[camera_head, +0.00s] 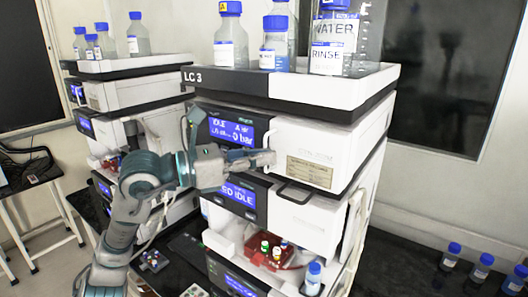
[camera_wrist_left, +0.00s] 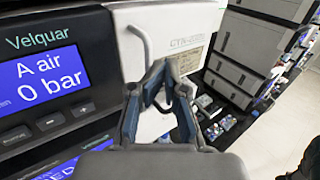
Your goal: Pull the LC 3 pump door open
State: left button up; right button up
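The LC 3 pump module (camera_head: 230,130) sits under the top tray, with a blue screen on its left and a white door (camera_head: 310,157) on its right. The door looks closed. A pale curved handle (camera_head: 268,136) stands on the door's left part; it also shows in the left wrist view (camera_wrist_left: 143,44). My left gripper (camera_head: 272,158) is at the handle's lower part. In the left wrist view its fingertips (camera_wrist_left: 160,70) come close together around the bar, and they look shut on it. The fingers hide the handle's lower end. My right gripper is not in view.
Bottles stand in the LC 3 top tray (camera_head: 285,83). Another stack (camera_head: 125,95) stands to the left. Blue-capped bottles (camera_head: 482,267) stand on the dark bench at the right.

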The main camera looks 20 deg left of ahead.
pick_arm(q)
jog(key=shift+w+f, duration=0.15)
jog(key=shift+w, duration=0.35)
jog(key=shift+w+d, duration=0.1)
jog(key=shift+c, duration=1.1)
grip_shut()
jog(key=shift+o, duration=1.1)
grip_release()
jog(key=shift+f, duration=0.1)
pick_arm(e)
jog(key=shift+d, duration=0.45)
pick_arm(q)
jog(key=shift+w+d, duration=0.1)
jog(key=shift+w, duration=0.05)
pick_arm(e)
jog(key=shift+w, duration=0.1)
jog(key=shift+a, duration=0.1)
